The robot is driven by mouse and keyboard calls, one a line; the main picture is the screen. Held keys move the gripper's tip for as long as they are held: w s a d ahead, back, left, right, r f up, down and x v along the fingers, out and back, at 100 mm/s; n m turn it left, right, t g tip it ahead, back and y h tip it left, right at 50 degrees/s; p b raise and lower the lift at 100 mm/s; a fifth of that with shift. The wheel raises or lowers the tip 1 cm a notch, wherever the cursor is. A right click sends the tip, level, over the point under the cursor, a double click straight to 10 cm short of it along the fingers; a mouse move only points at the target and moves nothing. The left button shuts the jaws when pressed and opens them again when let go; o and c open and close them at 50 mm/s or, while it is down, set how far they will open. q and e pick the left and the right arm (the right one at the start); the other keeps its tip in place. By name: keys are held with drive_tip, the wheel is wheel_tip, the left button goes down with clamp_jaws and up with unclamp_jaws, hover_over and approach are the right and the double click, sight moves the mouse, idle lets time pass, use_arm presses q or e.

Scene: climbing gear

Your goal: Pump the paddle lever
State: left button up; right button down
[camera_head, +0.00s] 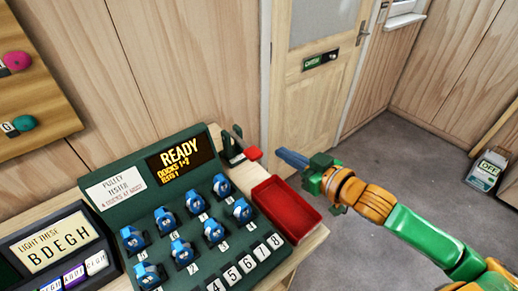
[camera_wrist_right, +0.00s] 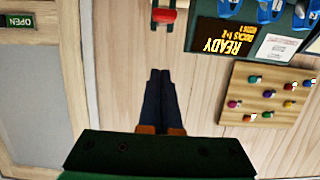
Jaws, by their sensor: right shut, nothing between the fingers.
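The paddle lever has a red paddle (camera_head: 253,153) on a dark bracket at the right end of the green pulley tester (camera_head: 150,190). The red paddle also shows at the top of the right wrist view (camera_wrist_right: 164,16). My right gripper (camera_head: 281,153) is just right of the paddle, with a gap between them. Its blue fingers (camera_wrist_right: 160,74) are shut with nothing between them, and they point towards the paddle's side of the bench. My left gripper is in neither view.
The tester carries several blue pulleys and a display (camera_head: 180,160) reading READY. A red tray (camera_head: 285,208) sits below the paddle, at the bench's right edge. A wooden wall stands close behind. A door (camera_head: 318,80) and open grey floor are to the right.

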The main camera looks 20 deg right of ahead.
drive_tip(key=p, duration=0.2)
hover_over(258, 156)
wheel_tip(258, 156, down, 2)
wheel_tip(258, 156, down, 4)
drive_tip(key=shift+d+f, duration=0.1)
drive_tip(key=shift+f, duration=0.2)
